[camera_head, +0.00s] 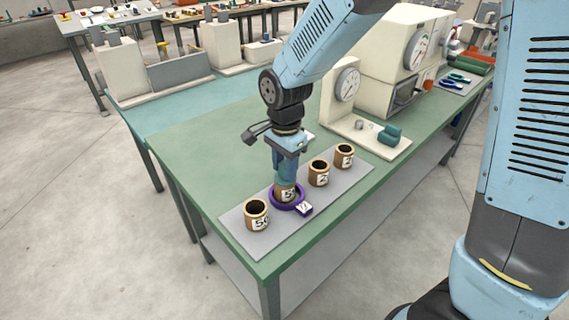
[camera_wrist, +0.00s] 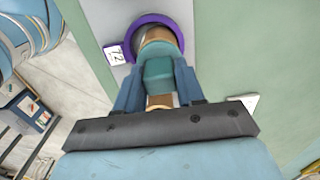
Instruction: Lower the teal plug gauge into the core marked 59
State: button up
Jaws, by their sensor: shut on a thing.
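My gripper (camera_head: 287,172) is shut on the teal plug gauge (camera_wrist: 158,70) and points down. The gauge's lower end is at the mouth of the second brown core from the left (camera_head: 285,195). I cannot tell how far, if at all, it is inside. This core's label starts with a 5; its second digit is unclear. A purple ring (camera_head: 274,200) surrounds this core, and its white tag reads 72 in the wrist view (camera_wrist: 115,54). The leftmost core (camera_head: 256,215) is open and empty-looking; its label also starts with 5, second digit unclear.
Two more upright cores (camera_head: 319,174) (camera_head: 344,156) stand right of the gripper on the grey mat (camera_head: 238,234). Behind them a cream dial stand (camera_head: 350,125) carries another teal part (camera_head: 390,134). The green table (camera_head: 215,160) is clear left of the mat.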

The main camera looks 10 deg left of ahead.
jog(key=o, duration=1.2)
jog(key=shift+c, duration=0.2)
jog(key=shift+r, duration=0.15)
